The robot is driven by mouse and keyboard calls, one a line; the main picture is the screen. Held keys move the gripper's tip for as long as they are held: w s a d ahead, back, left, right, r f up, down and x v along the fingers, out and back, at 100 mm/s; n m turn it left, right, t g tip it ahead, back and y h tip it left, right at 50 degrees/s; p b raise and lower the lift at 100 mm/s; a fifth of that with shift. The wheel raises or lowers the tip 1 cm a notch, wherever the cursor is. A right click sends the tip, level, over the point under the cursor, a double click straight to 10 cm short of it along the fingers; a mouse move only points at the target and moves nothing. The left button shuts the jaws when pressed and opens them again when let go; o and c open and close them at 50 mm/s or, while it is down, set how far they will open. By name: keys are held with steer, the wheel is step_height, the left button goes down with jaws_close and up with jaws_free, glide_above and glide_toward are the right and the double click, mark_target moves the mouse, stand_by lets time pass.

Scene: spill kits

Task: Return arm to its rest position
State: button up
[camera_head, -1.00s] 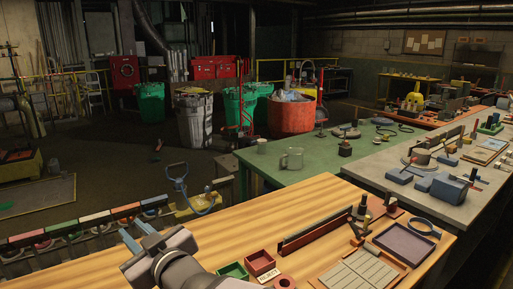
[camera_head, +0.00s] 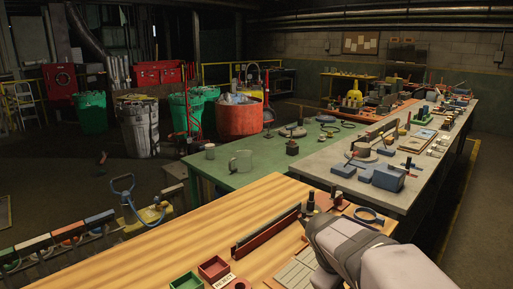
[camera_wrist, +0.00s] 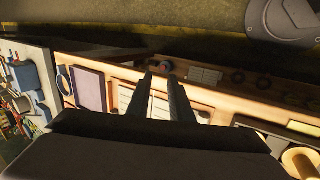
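My arm (camera_head: 375,255) reaches in from the lower right of the head view, over the right part of the wooden bench (camera_head: 200,245). Its fingers cannot be made out there. In the wrist view my gripper (camera_wrist: 160,78) shows two dark fingers standing apart, with nothing held between them. The fingers point over the bench, where a pale-panelled tray lies behind and between them.
Red box (camera_head: 214,268), green box (camera_head: 186,281) and a long dark-red rack (camera_head: 268,232) sit on the bench near my arm. A green table (camera_head: 240,172) with mugs and a grey table (camera_head: 400,190) with tools stand beyond. The bench's left part is clear.

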steer(key=s+d+f+m+g, duration=0.2)
steer(key=s+d, duration=0.2)
steer(key=s, duration=0.2)
steer(key=s+a+f+m+g+y+p, duration=0.1)
steer(key=s+a+f+m+y, duration=0.15)
steer(key=s+a+f, duration=0.35)
steer(key=s+a+f+m+y, duration=0.2)
steer(key=s+a+f+m, duration=0.25)
steer(key=s, duration=0.35)
step_height(320, 180, up, 13)
steer(key=p, duration=1.2)
steer(key=shift+w+n, duration=0.3)
steer(key=shift+n, duration=0.1)
